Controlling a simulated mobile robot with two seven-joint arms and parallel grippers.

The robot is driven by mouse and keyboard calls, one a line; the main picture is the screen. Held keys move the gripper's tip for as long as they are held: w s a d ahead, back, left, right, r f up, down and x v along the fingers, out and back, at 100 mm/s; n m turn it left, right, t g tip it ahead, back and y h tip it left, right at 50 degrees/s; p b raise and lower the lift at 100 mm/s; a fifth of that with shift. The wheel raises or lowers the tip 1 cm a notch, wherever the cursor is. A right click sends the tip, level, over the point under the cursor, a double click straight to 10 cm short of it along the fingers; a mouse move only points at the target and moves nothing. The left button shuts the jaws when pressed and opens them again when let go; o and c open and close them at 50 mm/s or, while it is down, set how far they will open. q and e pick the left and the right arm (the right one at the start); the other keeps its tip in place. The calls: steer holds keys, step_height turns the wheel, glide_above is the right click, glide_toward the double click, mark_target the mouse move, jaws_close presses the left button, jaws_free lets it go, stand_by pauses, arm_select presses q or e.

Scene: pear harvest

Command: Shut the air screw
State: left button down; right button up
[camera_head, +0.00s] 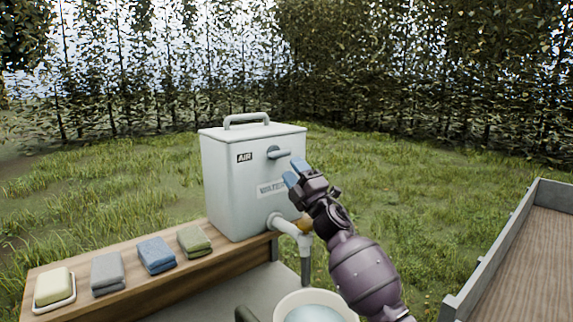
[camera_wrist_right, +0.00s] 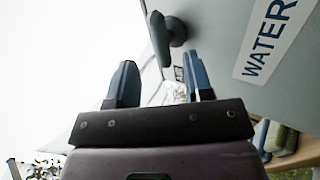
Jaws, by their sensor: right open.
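The air screw (camera_head: 278,153) is a small grey-blue handle on the front of the white water container (camera_head: 225,185), right of the AIR label (camera_head: 244,158). In the right wrist view the screw (camera_wrist_right: 166,32) shows as a dark knob beyond the fingertips, near the WATER label (camera_wrist_right: 268,40). My right gripper (camera_head: 295,173) is open, with its blue fingertips just below and right of the screw in the head view. In the right wrist view nothing is between the fingers (camera_wrist_right: 162,80), and the screw appears apart from them. My left gripper is not in view.
A spout (camera_head: 288,226) sticks out low on the container, above a pail (camera_head: 315,296). Folded cloths (camera_head: 156,254) and a soap dish (camera_head: 54,288) lie on the wooden bench (camera_head: 130,295). A cart bed (camera_head: 530,245) stands at the right. Grass lies behind.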

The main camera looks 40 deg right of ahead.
steer(key=v, duration=0.4)
steer(key=shift+s+f+b, duration=0.1)
steer(key=shift+s+b, duration=0.05)
steer(key=shift+b, duration=0.15)
steer(key=shift+s+f, duration=0.35)
steer(key=shift+s, duration=0.3)
